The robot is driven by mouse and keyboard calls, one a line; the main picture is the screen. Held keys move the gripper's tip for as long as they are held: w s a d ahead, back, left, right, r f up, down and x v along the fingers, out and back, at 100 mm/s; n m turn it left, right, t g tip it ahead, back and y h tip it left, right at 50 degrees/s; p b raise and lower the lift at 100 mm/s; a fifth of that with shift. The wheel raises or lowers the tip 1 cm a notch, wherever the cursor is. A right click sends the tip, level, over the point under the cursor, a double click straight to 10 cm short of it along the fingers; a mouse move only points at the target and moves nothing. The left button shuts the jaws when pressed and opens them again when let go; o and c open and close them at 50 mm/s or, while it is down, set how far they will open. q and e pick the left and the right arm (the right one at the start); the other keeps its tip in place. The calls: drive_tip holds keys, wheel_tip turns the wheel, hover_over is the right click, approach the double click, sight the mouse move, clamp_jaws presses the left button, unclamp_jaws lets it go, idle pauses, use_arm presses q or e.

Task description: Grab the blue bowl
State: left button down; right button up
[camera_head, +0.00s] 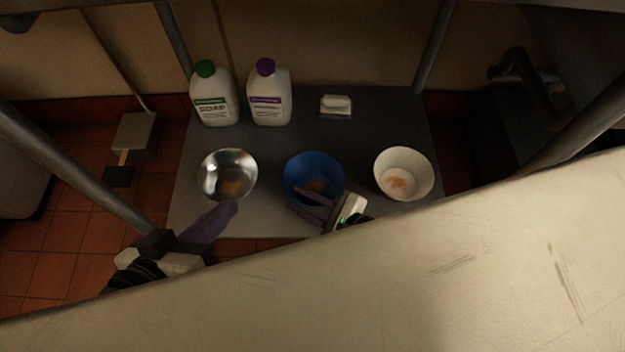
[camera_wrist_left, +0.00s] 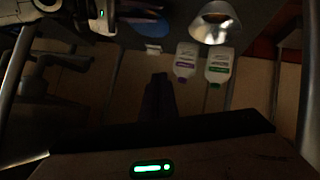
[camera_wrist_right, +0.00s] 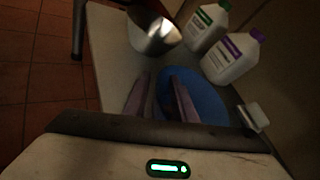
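The blue bowl (camera_head: 313,165) stands on the grey table between a metal bowl (camera_head: 228,160) and a white bowl (camera_head: 404,160). It has something brownish in its bottom. My right gripper (camera_head: 293,198) is at its near side, fingers parted, one over the bowl and the other outside it. In the right wrist view the blue bowl (camera_wrist_right: 203,97) lies partly behind one finger, with its rim showing between the parted fingers (camera_wrist_right: 160,82). I cannot tell whether either finger touches it. My left gripper (camera_head: 232,208) has its fingers together near the metal bowl, holding nothing visible.
Two soap bottles, one green-capped (camera_head: 212,98) and one purple-capped (camera_head: 269,97), stand at the back of the table. A small white brush-like object (camera_head: 336,105) lies to their right.

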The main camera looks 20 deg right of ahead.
drive_tip(key=shift+s, duration=0.1)
clamp_jaws()
drive_tip(key=shift+r, duration=0.15)
